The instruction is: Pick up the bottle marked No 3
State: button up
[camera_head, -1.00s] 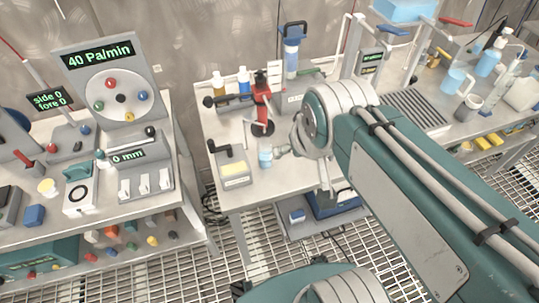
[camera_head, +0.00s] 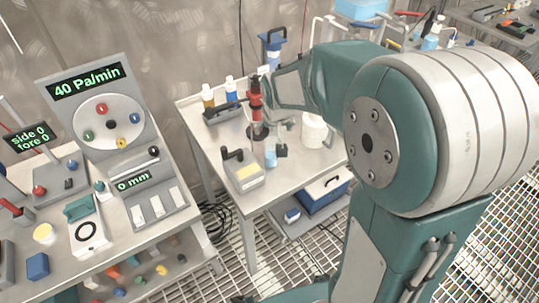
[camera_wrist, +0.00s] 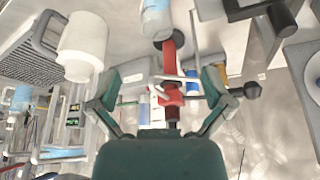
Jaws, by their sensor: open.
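Several bottles show, but I cannot read a No 3 mark on any. A small pale-blue bottle (camera_head: 270,154) stands at the table's front, beside a red-topped stand (camera_head: 256,96). Behind are an amber bottle (camera_head: 208,97) and a blue bottle (camera_head: 231,90), both with white caps. In the wrist view, a pale bottle (camera_wrist: 156,18) is at the top edge, partly cut off. My gripper (camera_wrist: 163,88) is open and empty, its fingers spread to either side of the red stand in that view. In the head view my arm hides part of the table.
A white cylinder (camera_head: 313,131) stands on the steel table (camera_head: 205,133), close to my arm. A grey box with a yellow label (camera_head: 243,174) is at the front left. A panel reading 40 Pa/min (camera_head: 97,97) stands on the left bench.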

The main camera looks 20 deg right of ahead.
aim_at(271, 141)
jog(key=x, duration=0.8)
jog(key=shift+w+f, duration=0.45)
jog(key=shift+f, duration=0.1)
jog(key=shift+d+f, duration=0.1)
jog(key=shift+d, duration=0.25)
jog(key=c, duration=1)
jog(key=shift+a, duration=0.2)
grip_shut()
